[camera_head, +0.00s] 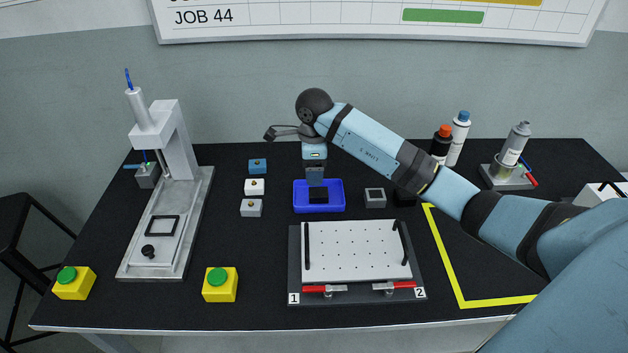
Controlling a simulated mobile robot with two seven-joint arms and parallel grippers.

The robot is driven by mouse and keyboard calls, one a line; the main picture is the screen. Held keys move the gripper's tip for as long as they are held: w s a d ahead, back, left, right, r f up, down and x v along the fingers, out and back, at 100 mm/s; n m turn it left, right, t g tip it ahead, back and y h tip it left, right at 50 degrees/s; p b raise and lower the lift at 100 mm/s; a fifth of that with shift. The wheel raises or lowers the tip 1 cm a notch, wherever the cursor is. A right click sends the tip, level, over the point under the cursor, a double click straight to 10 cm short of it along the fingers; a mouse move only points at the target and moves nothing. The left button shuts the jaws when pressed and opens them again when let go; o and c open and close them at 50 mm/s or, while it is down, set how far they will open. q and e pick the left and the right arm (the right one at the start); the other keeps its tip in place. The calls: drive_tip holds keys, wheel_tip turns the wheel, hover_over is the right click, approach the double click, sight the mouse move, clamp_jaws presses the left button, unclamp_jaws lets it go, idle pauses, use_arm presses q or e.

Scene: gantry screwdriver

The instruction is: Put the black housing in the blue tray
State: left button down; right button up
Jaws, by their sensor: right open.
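The blue tray (298,197) sits at the middle of the black table, behind the white perforated plate. A black housing (318,197) appears to lie inside the tray, directly below my right gripper (315,182). My right gripper points down over the tray and is open; its fingertips are dark and close to the housing, and I cannot tell whether they touch it. My left gripper is not in view.
A grey housing (375,197) stands just right of the tray. Blue, white and grey small blocks (254,187) stand left of it. The clamp fixture (355,250) is in front. A screwdriver gantry (165,220) stands left. Bottles (459,138) stand behind my right arm.

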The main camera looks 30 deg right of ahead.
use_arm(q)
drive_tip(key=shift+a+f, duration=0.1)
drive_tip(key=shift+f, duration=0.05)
use_arm(e)
wheel_tip(320, 180, up, 5)
drive_tip(key=shift+f, duration=0.1)
idle(0.4)
